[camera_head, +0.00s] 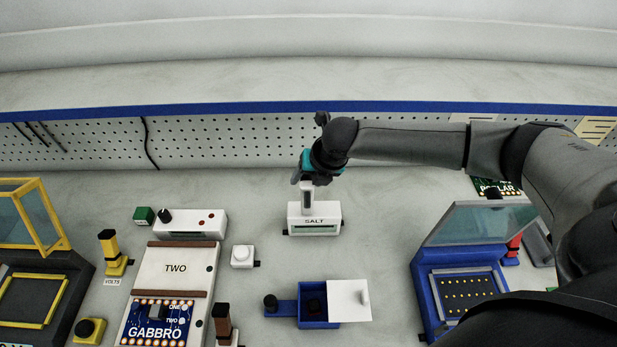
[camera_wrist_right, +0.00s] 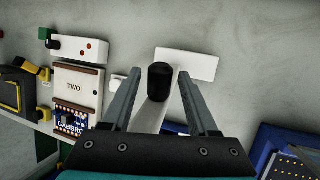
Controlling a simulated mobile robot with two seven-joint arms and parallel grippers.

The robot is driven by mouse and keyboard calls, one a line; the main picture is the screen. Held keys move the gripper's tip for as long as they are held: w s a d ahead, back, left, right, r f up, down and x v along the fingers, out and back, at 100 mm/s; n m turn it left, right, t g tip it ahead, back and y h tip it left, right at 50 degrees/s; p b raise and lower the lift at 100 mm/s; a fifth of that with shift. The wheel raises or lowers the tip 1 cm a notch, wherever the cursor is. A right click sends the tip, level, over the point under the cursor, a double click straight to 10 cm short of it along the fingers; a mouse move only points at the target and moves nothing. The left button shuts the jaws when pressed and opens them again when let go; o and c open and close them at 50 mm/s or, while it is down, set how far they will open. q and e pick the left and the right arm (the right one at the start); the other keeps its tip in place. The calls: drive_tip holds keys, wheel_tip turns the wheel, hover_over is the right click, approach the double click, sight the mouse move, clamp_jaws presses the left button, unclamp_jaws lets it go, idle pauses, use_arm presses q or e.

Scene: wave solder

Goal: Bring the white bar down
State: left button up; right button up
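The white bar (camera_head: 307,208) stands up from the white box labelled SALT (camera_head: 328,225) at the middle of the bench. In the right wrist view the bar (camera_wrist_right: 150,116) has a black grip (camera_wrist_right: 160,82) at its end. My right gripper (camera_head: 308,183) is at the top of the bar, partly hiding it in the head view. In the right wrist view its two fingers (camera_wrist_right: 159,75) are spread, one on each side of the black grip, with gaps visible on both sides. My left gripper is not in view.
A blue box with a white lid (camera_head: 349,301) sits in front. A blue fixture (camera_head: 460,285) with a raised clear cover is at the right. A white TWO panel (camera_head: 175,268) and a yellow-framed fixture (camera_head: 40,285) are at the left. A pegboard (camera_head: 230,140) runs behind.

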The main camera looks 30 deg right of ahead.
clamp_jaws()
idle(1.2)
